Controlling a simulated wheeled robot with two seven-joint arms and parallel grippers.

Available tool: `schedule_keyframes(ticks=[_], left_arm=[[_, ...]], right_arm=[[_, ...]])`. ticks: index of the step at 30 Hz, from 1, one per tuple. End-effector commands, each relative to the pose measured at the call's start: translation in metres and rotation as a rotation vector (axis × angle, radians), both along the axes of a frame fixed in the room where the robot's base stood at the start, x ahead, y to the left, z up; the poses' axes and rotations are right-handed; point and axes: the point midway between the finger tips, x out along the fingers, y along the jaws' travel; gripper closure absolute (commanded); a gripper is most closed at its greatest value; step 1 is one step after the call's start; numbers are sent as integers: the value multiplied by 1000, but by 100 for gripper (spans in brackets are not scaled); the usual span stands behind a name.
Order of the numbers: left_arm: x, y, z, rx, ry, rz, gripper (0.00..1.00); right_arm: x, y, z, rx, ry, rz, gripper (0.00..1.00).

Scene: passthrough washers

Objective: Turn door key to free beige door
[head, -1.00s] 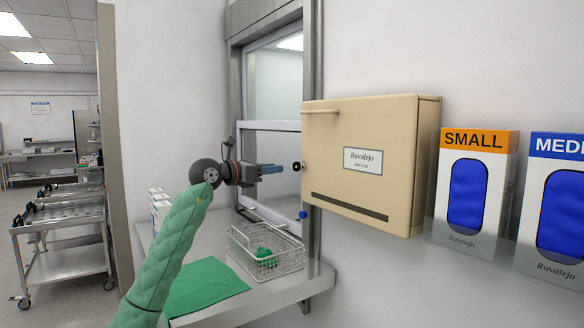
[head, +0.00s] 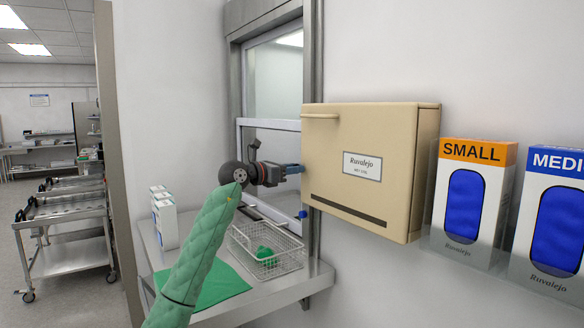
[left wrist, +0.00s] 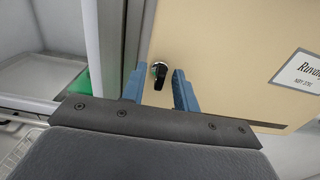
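The beige door (head: 345,185) of a wall cabinet labelled Ruvalejo is closed. The door key (left wrist: 160,73), with a dark bow in a round metal lock, shows near the door's left edge in the left wrist view. My left gripper (head: 298,169) is at the door's left edge and hides the key in the head view. In the left wrist view the left gripper (left wrist: 155,82) is open, with one blue finger on each side of the key and clear gaps to both. My right gripper is not in view.
A beige handle (head: 320,115) sticks out at the door's upper left. A metal window frame (head: 312,60) stands close on the left. Below are a shelf with a wire basket (head: 268,262) and a green cloth (head: 205,284). Glove boxes (head: 472,205) hang to the right.

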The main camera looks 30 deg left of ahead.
Motion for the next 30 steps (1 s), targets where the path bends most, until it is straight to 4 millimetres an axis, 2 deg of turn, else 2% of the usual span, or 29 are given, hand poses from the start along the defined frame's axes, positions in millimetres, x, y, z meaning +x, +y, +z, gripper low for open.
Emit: schedule_keyframes(ticks=[7,11,12,23,30], left_arm=[[0,0,0,0,0,0,72],[0,0,0,0,0,0,98],[0,0,0,0,0,0,100],[0,0,-1,-32,13,0,100],[0,1,-1,-153,63,1,100]], right_arm=[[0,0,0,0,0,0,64],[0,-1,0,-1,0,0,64],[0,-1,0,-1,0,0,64],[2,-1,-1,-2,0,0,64],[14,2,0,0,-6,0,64]])
